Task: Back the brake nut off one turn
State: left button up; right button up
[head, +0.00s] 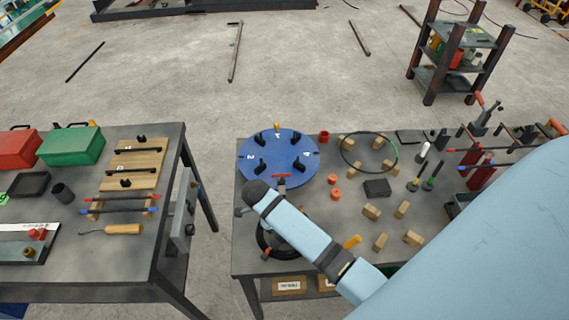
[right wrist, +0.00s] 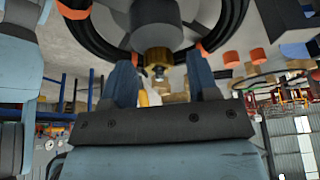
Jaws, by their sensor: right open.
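In the right wrist view, a brass nut (right wrist: 157,58) sits on an upright axis below a dark round knob (right wrist: 156,22); I take it as the brake nut. My right gripper (right wrist: 159,70) is open, its two blue fingers on either side of the nut's line. I see gaps at both sides and cannot tell how deep the nut lies between the fingers. In the head view my right arm reaches over the bench and hides its gripper and the nut. A blue numbered disc (head: 300,165) with black clamps lies just beyond the arm's end. My left gripper is not in view.
A black ring (head: 262,240) shows partly beneath my arm. Wooden blocks (head: 372,211), orange rings (head: 335,193) and a wire hoop (head: 345,155) lie on the right bench (head: 335,235). A left bench (head: 130,235) stands across a floor gap.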

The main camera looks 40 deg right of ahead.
jog(key=shift+a, duration=0.1)
jog(key=c, duration=0.9)
jog(key=shift+s, duration=0.1)
